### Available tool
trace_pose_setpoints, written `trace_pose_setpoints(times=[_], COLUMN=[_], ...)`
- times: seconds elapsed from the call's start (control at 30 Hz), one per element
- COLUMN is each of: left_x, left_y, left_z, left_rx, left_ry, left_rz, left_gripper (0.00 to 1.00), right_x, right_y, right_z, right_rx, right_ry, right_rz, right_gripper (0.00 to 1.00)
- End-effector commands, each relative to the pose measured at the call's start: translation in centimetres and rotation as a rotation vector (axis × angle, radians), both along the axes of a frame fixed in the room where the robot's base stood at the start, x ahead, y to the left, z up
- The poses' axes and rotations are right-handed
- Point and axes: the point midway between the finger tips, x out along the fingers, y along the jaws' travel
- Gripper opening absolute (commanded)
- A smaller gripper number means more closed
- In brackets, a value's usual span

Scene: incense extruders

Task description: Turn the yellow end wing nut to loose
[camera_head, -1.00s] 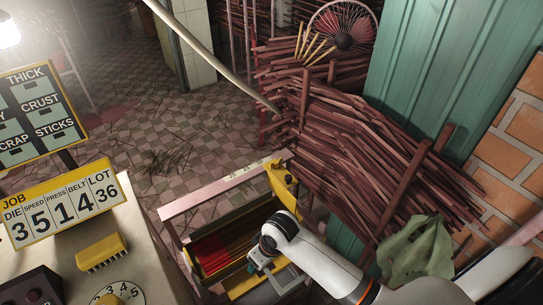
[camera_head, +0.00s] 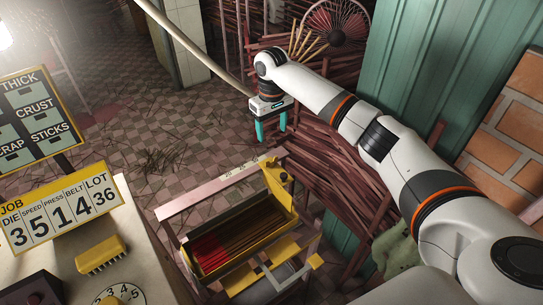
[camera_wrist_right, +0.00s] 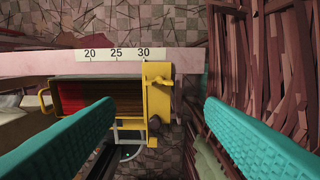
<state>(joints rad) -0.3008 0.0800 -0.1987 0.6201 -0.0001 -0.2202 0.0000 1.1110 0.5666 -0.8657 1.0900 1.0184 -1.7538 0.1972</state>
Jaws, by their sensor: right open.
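A box-shaped extruder holding red and brown sticks (camera_head: 222,253) stands low in the head view. Its yellow end plate (camera_head: 277,187) is at the upper right end, with a small dark-and-yellow fitting (camera_head: 284,177) near its top; I cannot tell clearly whether this is the wing nut. My right gripper (camera_head: 271,138) is open and empty, teal fingers pointing down, above and beyond that end. In the right wrist view the yellow end plate (camera_wrist_right: 157,100) shows between the open fingers, apart from both. My left gripper is not in view.
A pink rail with a number scale (camera_head: 240,171) runs behind the box. Stacked brown sticks (camera_head: 345,175) and a green metal wall (camera_head: 425,65) stand to the right. A counter with a job sign (camera_head: 62,207) is at the left. Tiled floor lies open beyond.

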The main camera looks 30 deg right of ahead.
Motion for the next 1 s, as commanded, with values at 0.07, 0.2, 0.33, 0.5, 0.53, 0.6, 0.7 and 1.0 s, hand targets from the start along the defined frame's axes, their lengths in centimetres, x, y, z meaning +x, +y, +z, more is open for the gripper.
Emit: trace_pose_setpoints(times=[0.07,0.2,0.33,0.5,0.53,0.6,0.7,1.0], left_x=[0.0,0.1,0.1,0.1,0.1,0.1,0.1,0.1], left_y=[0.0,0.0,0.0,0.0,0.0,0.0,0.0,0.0], left_z=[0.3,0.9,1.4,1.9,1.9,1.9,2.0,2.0], left_rx=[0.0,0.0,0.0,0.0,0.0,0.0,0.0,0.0], left_ry=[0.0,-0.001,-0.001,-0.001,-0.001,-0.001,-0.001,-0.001], left_rz=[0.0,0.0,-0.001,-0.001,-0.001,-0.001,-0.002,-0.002], left_gripper=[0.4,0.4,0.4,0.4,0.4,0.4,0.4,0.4], right_x=[-0.1,-0.1,-0.1,-0.1,-0.1,0.0,0.0,0.0], right_y=[0.0,0.1,0.1,0.1,0.1,0.1,0.1,0.1], right_z=[-0.9,-3.3,-6.1,-9.2,-9.6,-10.4,-11.2,-11.7], right_rx=[-0.001,-0.001,-0.001,0.0,-0.001,0.0,0.0,-0.001], right_ry=[0.005,0.006,0.005,0.003,0.002,0.001,0.001,0.0], right_rz=[0.0,0.001,0.001,0.002,0.002,0.001,0.002,0.003], right_gripper=[0.64,0.64,0.64,0.64,0.64,0.64,0.64,0.64])
